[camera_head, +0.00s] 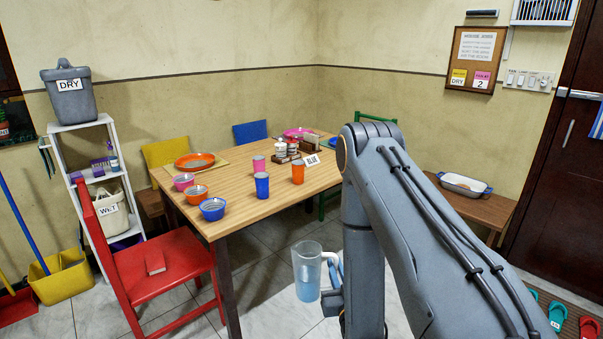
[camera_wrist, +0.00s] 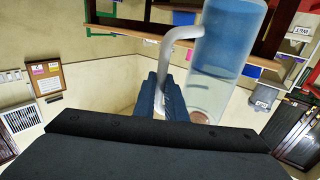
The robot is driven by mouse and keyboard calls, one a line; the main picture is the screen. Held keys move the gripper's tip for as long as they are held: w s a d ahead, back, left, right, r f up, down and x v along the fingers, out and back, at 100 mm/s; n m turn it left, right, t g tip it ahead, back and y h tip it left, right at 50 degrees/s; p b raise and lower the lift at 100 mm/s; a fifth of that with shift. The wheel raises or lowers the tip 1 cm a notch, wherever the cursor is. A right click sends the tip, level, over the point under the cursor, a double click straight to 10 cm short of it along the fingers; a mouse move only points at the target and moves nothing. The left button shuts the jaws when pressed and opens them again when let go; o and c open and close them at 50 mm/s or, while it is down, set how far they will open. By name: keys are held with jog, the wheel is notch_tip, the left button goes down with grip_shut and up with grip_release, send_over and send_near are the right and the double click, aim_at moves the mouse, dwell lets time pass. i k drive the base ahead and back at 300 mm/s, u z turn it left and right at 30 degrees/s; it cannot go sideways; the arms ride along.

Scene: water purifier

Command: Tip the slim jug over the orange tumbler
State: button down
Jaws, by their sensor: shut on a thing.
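The slim jug (camera_head: 307,272) is clear, with bluish water in its lower part. It is upright in the air in front of the table's near side, apart from the table. My gripper (camera_wrist: 165,97) is shut on the jug's pale handle (camera_wrist: 166,58); the jug's body (camera_wrist: 220,50) fills the upper right of the wrist view, which is upside down. In the head view my arm partly hides the gripper. The orange tumbler (camera_head: 298,173) stands upright on the wooden table (camera_head: 240,203) near its right side, beyond the jug and apart from it.
A blue tumbler (camera_head: 262,186) and a pink tumbler (camera_head: 259,164) stand left of the orange one. A sign reading BLUE (camera_head: 312,160) and a caddy (camera_head: 287,154) are behind it. Several bowls line the table's left side. A red chair (camera_head: 170,265) stands at the near left.

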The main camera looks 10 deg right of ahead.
aim_at(298, 166)
jog(key=k, duration=0.5)
jog(key=u, duration=0.6)
jog(key=i, duration=1.25)
jog(key=z, duration=0.75)
jog(key=i, duration=0.35)
jog(key=z, duration=0.45)
